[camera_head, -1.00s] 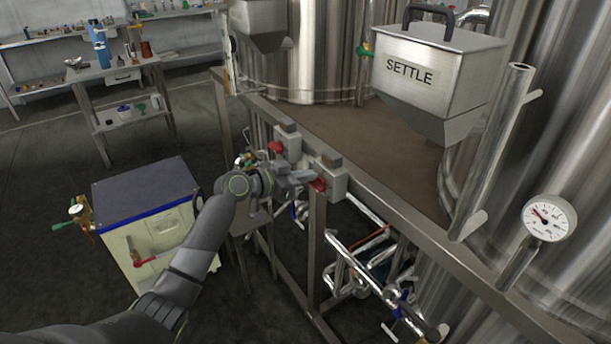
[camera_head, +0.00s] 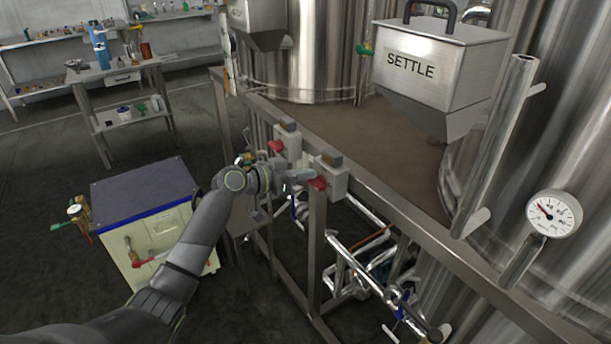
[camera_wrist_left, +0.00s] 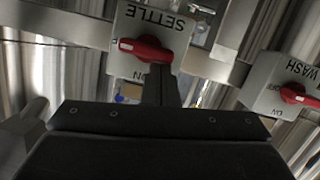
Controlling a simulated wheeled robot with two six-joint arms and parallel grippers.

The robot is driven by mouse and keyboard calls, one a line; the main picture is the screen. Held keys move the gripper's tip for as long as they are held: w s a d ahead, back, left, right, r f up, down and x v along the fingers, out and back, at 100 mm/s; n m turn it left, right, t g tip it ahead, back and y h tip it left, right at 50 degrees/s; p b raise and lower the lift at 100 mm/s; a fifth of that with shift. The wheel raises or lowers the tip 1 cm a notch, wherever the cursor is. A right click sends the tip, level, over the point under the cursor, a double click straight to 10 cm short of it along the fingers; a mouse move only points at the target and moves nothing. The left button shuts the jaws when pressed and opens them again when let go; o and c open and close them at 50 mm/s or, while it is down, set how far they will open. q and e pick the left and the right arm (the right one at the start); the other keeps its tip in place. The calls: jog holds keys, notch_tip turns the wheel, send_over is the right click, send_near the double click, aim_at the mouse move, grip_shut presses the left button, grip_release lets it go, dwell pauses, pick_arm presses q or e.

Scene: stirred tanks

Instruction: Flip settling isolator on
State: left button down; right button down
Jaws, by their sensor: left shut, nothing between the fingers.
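The settling isolator is a grey box (camera_head: 334,180) on the frame rail, with a red handle (camera_head: 318,184). In the left wrist view the box (camera_wrist_left: 126,26) reads SETTLE upside down, and its red handle (camera_wrist_left: 143,48) lies roughly crosswise, with part of an ON mark below it. My left gripper (camera_head: 308,178) is shut and empty, right at this isolator. Its dark fingers (camera_wrist_left: 165,86) reach up to the handle's right end in the wrist view and cover part of the box's lower face. Whether they touch the handle I cannot tell. My right gripper is not in view.
A similar WASH isolator (camera_wrist_left: 274,88) with a red handle sits close by, also seen in the head view (camera_head: 287,145). Pipes (camera_head: 350,272) run below the rail. The SETTLE hopper (camera_head: 440,65) and steel tanks stand behind. A cream cabinet (camera_head: 160,235) stands left of my arm.

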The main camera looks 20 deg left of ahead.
pick_arm(q)
jog(key=shift+a+f+n+b, duration=0.1)
jog(key=shift+f+n+b, duration=0.05)
jog(key=shift+n+b, duration=0.2)
jog(key=shift+w+a+f+n+g+h+b, duration=0.15)
jog(key=shift+f+n+h+b, duration=0.4)
jog(key=shift+n+b, duration=0.8)
jog(key=shift+w+a+f+n+g+h+b, duration=0.1)
jog(key=shift+f+n+h+b, duration=0.5)
jog(key=shift+n, duration=1.35)
jog(key=shift+w+a+f+n+g+h+b, duration=0.15)
jog(key=shift+f+n+h+b, duration=0.4)
jog(key=shift+n+b, duration=0.8)
jog(key=shift+s+d+n+h, duration=0.15)
jog(key=shift+n+h, duration=0.15)
jog(key=shift+n, duration=1)
jog(key=shift+r, duration=0.1)
